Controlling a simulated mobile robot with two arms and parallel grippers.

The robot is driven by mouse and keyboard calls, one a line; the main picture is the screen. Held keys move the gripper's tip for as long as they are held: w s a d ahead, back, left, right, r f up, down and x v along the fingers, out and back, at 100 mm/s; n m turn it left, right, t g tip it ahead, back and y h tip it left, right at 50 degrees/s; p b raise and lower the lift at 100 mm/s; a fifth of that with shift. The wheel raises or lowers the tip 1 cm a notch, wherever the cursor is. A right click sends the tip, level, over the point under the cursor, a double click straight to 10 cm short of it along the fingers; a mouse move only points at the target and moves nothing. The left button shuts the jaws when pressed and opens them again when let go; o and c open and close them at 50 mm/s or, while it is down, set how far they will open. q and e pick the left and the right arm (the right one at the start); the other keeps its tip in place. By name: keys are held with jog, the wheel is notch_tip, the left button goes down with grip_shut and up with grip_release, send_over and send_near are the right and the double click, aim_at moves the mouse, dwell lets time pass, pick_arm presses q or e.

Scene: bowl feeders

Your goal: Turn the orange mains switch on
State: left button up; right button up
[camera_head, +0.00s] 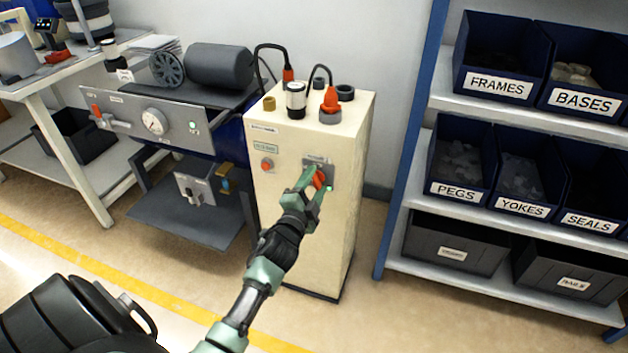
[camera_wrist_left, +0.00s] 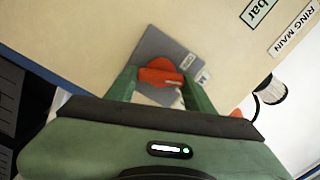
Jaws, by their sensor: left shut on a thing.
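The orange mains switch (camera_head: 319,179) is a rotary knob on a grey plate on the front of the cream cabinet (camera_head: 300,235). A small green light shows at the plate's lower right in the head view. In the left wrist view the orange knob (camera_wrist_left: 160,75) sits between the two green fingers of my left gripper (camera_wrist_left: 163,84). My left gripper (camera_head: 312,180) is shut on the knob and covers part of it in the head view. The knob's exact pointing is hard to tell. My right gripper is not in view.
A red button (camera_head: 267,165) is on the same cabinet front, left of the switch. Red-capped plugs and cables stand on its top. A compressor panel with a gauge (camera_head: 154,122) is at the left. Shelving with labelled bins (camera_head: 461,165) stands at the right.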

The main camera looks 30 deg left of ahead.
pick_arm(q)
jog(key=shift+m, duration=1.2)
jog(key=shift+f+m, duration=0.1)
jog(key=shift+m, duration=1)
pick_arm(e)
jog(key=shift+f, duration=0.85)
pick_arm(q)
jog(key=o, duration=1.4)
jog(key=shift+s, duration=0.1)
jog(key=p+v, duration=0.1)
jog(key=v, duration=0.6)
jog(key=shift+s+d, duration=0.15)
jog(key=shift+s, duration=0.15)
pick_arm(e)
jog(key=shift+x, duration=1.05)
